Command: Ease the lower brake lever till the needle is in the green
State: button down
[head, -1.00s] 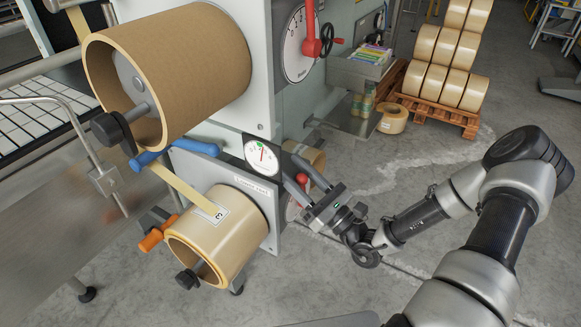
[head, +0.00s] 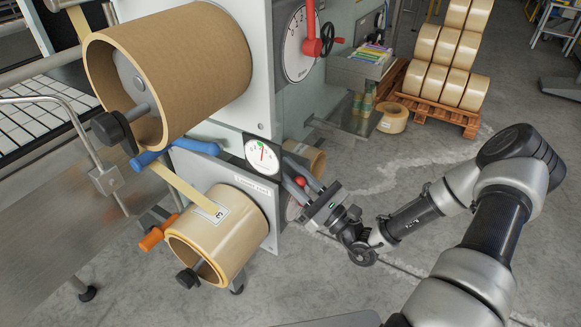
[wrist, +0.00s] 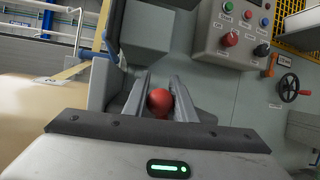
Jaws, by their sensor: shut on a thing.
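The lower brake lever's red knob (head: 300,182) sits beside the small tension gauge on the lower unit. It also shows between my fingers in the wrist view (wrist: 160,101). My gripper (head: 297,175) is shut on the lever at this knob; the lever's shaft is mostly hidden. The tension gauge (head: 263,157) has a white face with a small green band at its top. Its red needle stands close to upright, near the green; at this size I cannot tell if it lies inside. The gauge does not show in the wrist view.
A tan tape roll (head: 218,235) sits left of my gripper, with a larger cardboard roll (head: 180,68) above. An upper dial (head: 299,45) has its own red lever (head: 313,35). A pallet of rolls (head: 435,110) stands behind.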

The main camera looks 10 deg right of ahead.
jog(key=c, duration=1.5)
grip_release()
jog(key=shift+o, duration=0.2)
jog(key=shift+s, duration=0.1)
jog(key=v, duration=1.7)
jog(key=shift+d+f+b, duration=0.15)
jog(key=shift+f+b, duration=0.1)
jog(key=shift+b, duration=0.15)
